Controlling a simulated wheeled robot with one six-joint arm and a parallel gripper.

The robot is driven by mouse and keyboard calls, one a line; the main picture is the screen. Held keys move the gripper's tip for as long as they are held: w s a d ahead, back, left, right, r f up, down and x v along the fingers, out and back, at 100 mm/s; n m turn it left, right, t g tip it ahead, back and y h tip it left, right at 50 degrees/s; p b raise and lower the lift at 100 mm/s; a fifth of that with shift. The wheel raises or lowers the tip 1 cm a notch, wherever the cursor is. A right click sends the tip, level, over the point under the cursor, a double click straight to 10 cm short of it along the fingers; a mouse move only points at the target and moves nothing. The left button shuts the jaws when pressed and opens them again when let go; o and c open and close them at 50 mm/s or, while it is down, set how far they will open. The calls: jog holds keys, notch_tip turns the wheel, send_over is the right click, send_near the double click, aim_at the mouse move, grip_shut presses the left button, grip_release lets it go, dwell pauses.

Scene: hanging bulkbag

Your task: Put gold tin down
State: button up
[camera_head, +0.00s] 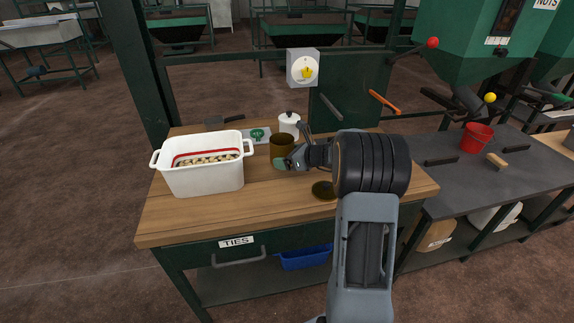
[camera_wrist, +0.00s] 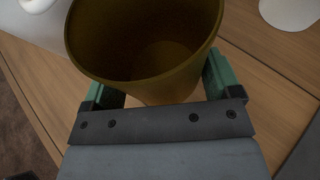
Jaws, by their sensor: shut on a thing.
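The gold tin (camera_head: 281,147) is an open, empty, dark gold cup over the wooden table, right of the white tub. In the wrist view the gold tin (camera_wrist: 145,40) fills the top middle, with its open mouth toward the camera. My gripper (camera_head: 290,161) is shut on it from the right, and its green fingers sit on either side of the tin in the wrist view (camera_wrist: 158,88). The tin looks close to upright. I cannot tell whether its base touches the table.
A white tub (camera_head: 203,172) with a red-edged rim and pale pieces inside stands at the left. A white lidded jar (camera_head: 289,124) and a tray with a green item (camera_head: 258,135) are behind the tin. A dark round disc (camera_head: 324,190) lies at the right. The front table is clear.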

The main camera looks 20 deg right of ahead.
jog(key=shift+w+f+b, duration=0.1)
jog(key=shift+f+b, duration=0.2)
jog(key=shift+f, duration=1.3)
jog(key=shift+f, duration=0.1)
jog(key=shift+f, duration=0.1)
jog(key=o, duration=1.1)
jog(key=shift+c, duration=0.2)
